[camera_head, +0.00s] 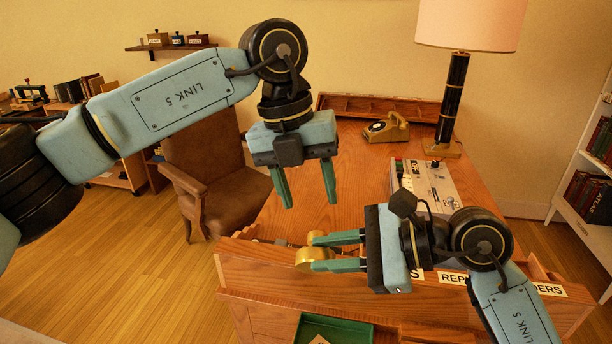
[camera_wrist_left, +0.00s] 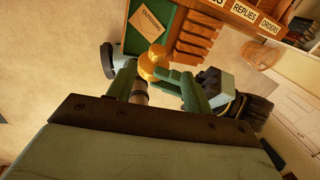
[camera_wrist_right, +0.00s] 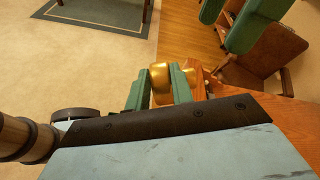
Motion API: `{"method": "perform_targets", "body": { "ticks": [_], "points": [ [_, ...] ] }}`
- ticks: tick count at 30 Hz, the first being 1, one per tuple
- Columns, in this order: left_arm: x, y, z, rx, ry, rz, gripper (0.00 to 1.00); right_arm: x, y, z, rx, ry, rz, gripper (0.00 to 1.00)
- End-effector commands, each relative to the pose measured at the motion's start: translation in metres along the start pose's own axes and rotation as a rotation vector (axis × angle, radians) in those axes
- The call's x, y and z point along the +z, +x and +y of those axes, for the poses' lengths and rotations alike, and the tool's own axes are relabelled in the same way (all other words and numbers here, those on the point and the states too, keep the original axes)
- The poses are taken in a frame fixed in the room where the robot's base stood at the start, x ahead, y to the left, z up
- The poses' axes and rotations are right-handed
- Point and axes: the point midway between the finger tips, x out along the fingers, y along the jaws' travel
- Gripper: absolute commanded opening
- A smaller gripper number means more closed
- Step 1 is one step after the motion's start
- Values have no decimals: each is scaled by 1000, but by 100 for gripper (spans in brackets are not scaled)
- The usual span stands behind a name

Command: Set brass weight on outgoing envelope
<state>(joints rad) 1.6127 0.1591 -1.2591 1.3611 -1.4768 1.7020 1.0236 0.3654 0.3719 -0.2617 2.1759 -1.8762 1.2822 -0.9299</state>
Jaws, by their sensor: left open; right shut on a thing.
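The brass weight (camera_head: 309,259) is between the fingers of my right gripper (camera_head: 322,253), which is shut on it above the desk's front edge. The weight also shows in the right wrist view (camera_wrist_right: 161,86) and the left wrist view (camera_wrist_left: 150,63). My left gripper (camera_head: 309,203) is open and empty, pointing down above and behind the weight. The outgoing envelope (camera_wrist_left: 145,25) is tan, with dark lettering, and lies on a green surface (camera_wrist_left: 169,42). In the head view only a sliver of the envelope (camera_head: 319,340) shows at the bottom edge. The weight is apart from it.
A wooden panel with labels such as REPLIES (camera_head: 453,278) runs along the desk front.

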Motion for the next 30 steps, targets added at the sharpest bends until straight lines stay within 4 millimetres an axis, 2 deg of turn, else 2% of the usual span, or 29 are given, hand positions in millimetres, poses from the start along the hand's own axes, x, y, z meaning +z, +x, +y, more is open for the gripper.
{"method": "perform_targets", "body": {
  "ticks": [9, 15, 21, 29, 30],
  "points": [
    [-1, 63, -1, -4, 3, 5, 51, 1, 0, -1, -3, -2, -3, 0],
    [-1, 90, -2, -5, 3, 4, 51, 1, 0, -1, -3, -2, -3, 0],
    [-1, 100, -2, -6, 3, 2, 51, 1, 0, -1, -3, -2, -3, 0],
    [-1, 101, -2, -6, 3, 2, 51, 1, 0, -1, -3, -2, -3, 0],
    [-1, 101, -2, -6, 3, 2, 46, 1, 0, -1, -3, -2, -3, 0]
  ]
}}
